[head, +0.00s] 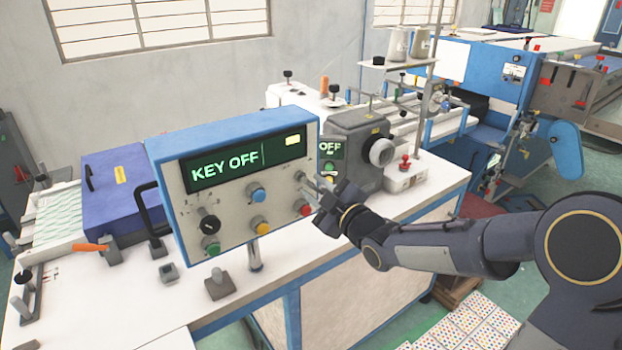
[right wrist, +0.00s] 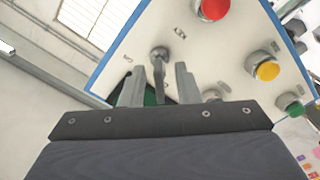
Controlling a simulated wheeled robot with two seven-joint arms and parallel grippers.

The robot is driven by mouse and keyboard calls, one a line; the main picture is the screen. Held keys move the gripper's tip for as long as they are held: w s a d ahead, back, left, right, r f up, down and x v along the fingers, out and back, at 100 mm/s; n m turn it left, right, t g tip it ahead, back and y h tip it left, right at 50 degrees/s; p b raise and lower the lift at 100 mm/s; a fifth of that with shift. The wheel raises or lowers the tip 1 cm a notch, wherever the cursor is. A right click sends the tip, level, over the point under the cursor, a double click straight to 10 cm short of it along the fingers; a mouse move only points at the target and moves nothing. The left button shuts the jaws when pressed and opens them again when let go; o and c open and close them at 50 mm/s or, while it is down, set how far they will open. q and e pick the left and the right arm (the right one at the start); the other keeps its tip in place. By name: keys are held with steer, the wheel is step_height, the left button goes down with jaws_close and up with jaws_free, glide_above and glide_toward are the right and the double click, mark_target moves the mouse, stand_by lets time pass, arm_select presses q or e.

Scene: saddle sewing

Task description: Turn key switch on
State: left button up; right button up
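The control box (head: 229,212) is a white-faced, blue-edged panel whose screen (head: 240,163) reads KEY OFF in green. The key switch (right wrist: 158,53) is a small round grey fitting on the panel face, with a grey key (right wrist: 160,88) sticking out of it. My right gripper (head: 318,188) is at the right side of the panel face. In the right wrist view it (right wrist: 161,84) is open, with one finger on each side of the key and gaps visible. The key's far end is hidden near the gripper body. My left gripper is not in view.
A red knob (right wrist: 212,9), a yellow knob (right wrist: 267,70) and a green knob (right wrist: 290,105) sit on the panel close to the gripper. A grey machine with a handwheel (head: 382,152) stands behind the gripper on the white table (head: 325,234).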

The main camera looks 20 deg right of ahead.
steer(key=shift+x, duration=1.2)
jaws_close()
